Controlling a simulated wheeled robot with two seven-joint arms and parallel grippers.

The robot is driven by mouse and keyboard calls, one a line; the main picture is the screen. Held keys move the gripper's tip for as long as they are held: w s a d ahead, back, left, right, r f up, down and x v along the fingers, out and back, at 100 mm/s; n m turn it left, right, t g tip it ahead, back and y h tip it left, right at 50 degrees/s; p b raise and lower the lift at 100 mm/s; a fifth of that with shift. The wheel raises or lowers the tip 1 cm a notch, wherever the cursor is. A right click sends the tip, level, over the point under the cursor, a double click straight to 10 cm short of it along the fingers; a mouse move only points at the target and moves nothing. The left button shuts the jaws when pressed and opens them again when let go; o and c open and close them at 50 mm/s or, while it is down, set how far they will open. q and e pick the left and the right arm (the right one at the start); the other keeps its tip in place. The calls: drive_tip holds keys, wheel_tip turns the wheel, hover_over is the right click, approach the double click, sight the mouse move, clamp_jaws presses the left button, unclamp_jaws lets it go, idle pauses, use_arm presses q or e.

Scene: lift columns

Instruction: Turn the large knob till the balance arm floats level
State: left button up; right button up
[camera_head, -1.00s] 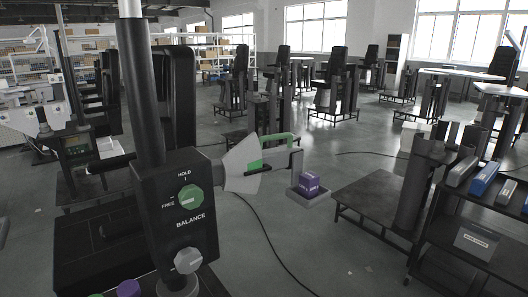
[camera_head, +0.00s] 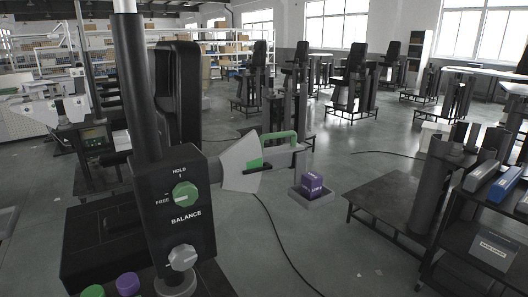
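A black column box (camera_head: 152,222) stands at the left. It carries a green knob (camera_head: 186,195) between the HOLD and FREE marks, its pale bar lying roughly toward FREE. Below the BALANCE label is a grey lobed knob (camera_head: 182,257). The balance arm (camera_head: 285,150) reaches right from a white fan-shaped scale (camera_head: 236,172) with a green band (camera_head: 254,162). A dark pointer (camera_head: 258,171) lies near the lower end of that band. The arm has a green handle (camera_head: 280,136), and a grey tray (camera_head: 315,198) at its end holds a purple block (camera_head: 312,181). Neither gripper is visible.
Purple (camera_head: 128,284) and green (camera_head: 93,292) round caps are at the lower left. A low dark platform (camera_head: 385,207) and a cart with blue and grey items (camera_head: 490,215) stand at right. A cable (camera_head: 280,240) crosses the open floor.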

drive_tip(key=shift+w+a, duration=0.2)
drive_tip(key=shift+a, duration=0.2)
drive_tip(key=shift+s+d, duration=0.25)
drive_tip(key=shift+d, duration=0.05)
